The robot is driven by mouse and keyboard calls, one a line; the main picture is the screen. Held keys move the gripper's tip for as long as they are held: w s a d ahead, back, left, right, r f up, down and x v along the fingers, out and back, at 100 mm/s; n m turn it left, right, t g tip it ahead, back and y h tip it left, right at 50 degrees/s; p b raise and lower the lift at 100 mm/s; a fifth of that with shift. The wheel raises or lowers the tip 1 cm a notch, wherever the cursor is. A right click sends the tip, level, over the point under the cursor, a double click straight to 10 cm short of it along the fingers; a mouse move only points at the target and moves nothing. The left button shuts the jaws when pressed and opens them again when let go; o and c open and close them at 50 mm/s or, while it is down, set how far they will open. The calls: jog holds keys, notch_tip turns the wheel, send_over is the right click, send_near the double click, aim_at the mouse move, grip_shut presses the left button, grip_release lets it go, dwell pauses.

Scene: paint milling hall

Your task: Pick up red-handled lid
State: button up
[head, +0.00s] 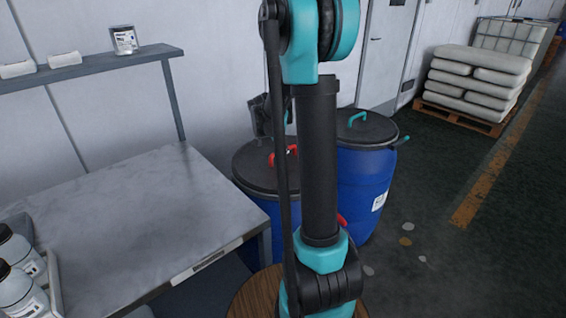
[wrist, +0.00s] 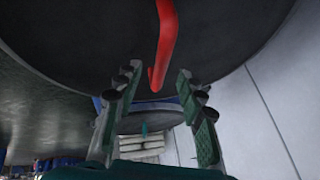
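The red-handled lid is a dark grey disc (head: 252,172) on top of a blue drum in the head view, left of my arm. Its red handle (head: 290,152) is partly hidden by my arm. In the wrist view, the dark lid (wrist: 90,40) fills the top, with the red handle (wrist: 167,40) running down its middle. My gripper (wrist: 157,75) is open, its fingers spread on either side of the handle's near end. The fingers look apart from the handle; the exact gap is hard to tell.
A second blue drum (head: 362,190) with a teal-handled lid stands just right. A grey metal table (head: 150,215) is at left, with white bottles (head: 20,270) at its edge. A shelf (head: 90,68) is above. Stacked sacks (head: 480,80) sit on a pallet at back right. Floor at right is open.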

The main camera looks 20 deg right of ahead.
aim_at(283, 156)
jog(key=shift+x, duration=2.45)
grip_shut()
